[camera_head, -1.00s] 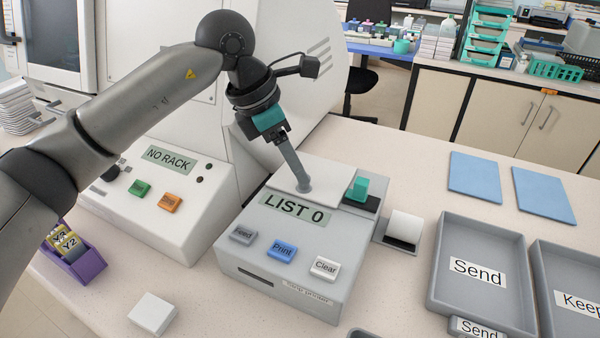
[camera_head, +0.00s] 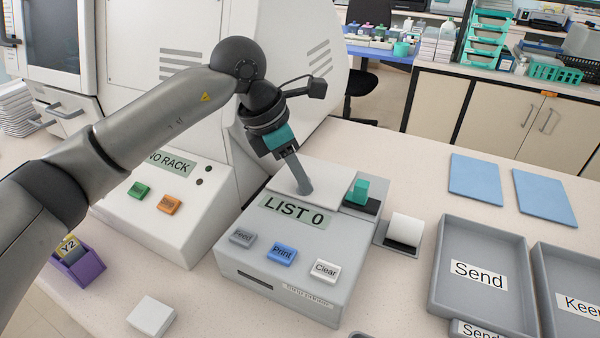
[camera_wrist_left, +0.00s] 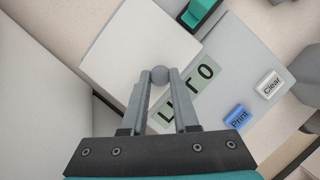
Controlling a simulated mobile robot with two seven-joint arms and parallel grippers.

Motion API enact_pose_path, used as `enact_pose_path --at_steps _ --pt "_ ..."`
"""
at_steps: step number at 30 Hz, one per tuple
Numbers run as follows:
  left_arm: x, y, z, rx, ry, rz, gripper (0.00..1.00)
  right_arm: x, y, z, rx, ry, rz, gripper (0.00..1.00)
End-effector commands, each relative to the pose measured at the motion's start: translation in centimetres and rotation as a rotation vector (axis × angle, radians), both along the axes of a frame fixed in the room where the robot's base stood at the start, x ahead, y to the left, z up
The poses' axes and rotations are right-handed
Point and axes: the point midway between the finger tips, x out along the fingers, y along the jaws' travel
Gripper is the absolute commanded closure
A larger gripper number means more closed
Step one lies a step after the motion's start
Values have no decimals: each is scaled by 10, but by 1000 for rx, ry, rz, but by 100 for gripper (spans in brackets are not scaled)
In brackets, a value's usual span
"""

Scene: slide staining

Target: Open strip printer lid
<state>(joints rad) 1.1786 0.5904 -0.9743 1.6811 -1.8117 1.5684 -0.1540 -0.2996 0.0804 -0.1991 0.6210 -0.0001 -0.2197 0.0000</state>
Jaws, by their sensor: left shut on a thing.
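The strip printer (camera_head: 302,247) is a grey box with a "LIST 0" display and Feed, Print and Clear buttons, in the middle of the head view. Its lid (camera_head: 325,188) is a flat white panel on top at the back and looks closed. My left gripper (camera_head: 304,190) reaches down to the lid's front part. My right gripper is in neither view.
A teal block (camera_head: 358,189) on a dark pad and a white roll (camera_head: 405,230) stand right of the lid. A white "NO RACK" device (camera_head: 165,225) is to the left. Grey trays (camera_head: 440,275) lie at right; a large white machine (camera_head: 180,60) stands behind.

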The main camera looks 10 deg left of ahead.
Motion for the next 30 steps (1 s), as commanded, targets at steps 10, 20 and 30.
enact_pose_path --at_steps 10,20,30 --pt "0 0 0 0 0 0 100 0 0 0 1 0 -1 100" --pt "0 0 0 0 0 0 100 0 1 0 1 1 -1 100" --pt "0 0 0 0 -1 0 100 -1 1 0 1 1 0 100"
